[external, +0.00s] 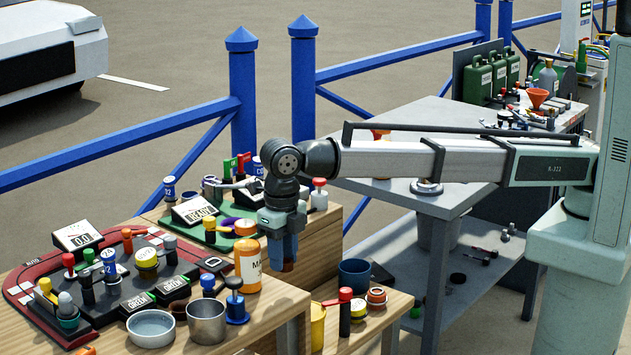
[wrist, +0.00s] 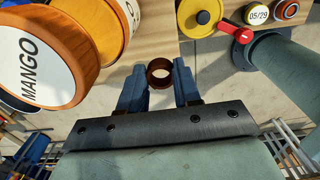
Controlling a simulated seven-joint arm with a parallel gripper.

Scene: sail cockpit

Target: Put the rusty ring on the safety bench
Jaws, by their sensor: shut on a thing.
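My gripper (external: 284,258) points down beside the orange jar in the external view, at the right edge of the wooden bench with the instruments. In the wrist view my gripper (wrist: 160,80) has its two blue fingers on either side of the rusty ring (wrist: 159,73), a small dark brown ring with an open centre. It is shut on the ring and holds it clear of the benchtops. The external view shows only a little brown at the fingertips. No label shows which surface is the safety bench; wooden benches (external: 262,312) and a grey metal bench (external: 405,192) are in view.
The orange mango jar (external: 249,268) stands close left of my gripper; it fills the left of the wrist view (wrist: 45,60). The grey bench's near top is mostly clear.

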